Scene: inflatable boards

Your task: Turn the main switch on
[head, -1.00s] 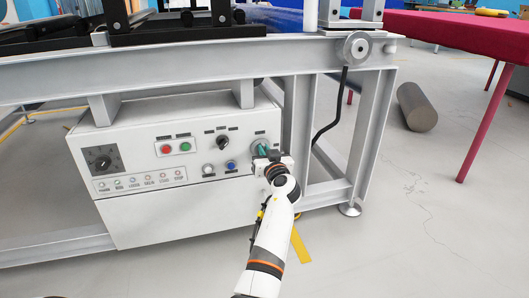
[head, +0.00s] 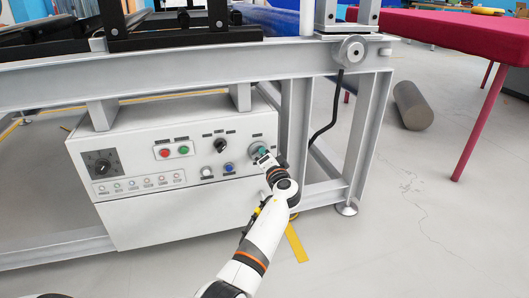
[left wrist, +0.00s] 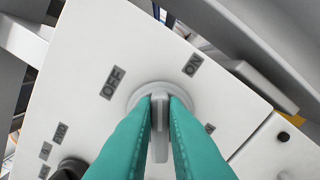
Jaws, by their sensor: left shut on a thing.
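The main switch is a grey knob (left wrist: 160,140) on a round base, with an OFF label (left wrist: 112,82) on its left and an ON label (left wrist: 192,65) at upper right in the left wrist view. My left gripper (left wrist: 162,98) has its two green fingers shut on the knob, one on each side. The knob's grip stands upright in that picture, its upper end directed between the two labels. In the head view my left gripper (head: 262,154) is at the right end of the white control box (head: 150,218) and hides most of the switch. My right gripper is not in view.
The box also carries a red button (head: 164,153), a green button (head: 183,150), a black selector (head: 219,145) and a blue button (head: 228,167). A grey frame leg (head: 296,125) stands just right of the gripper. A black cable (head: 325,130) hangs beyond it.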

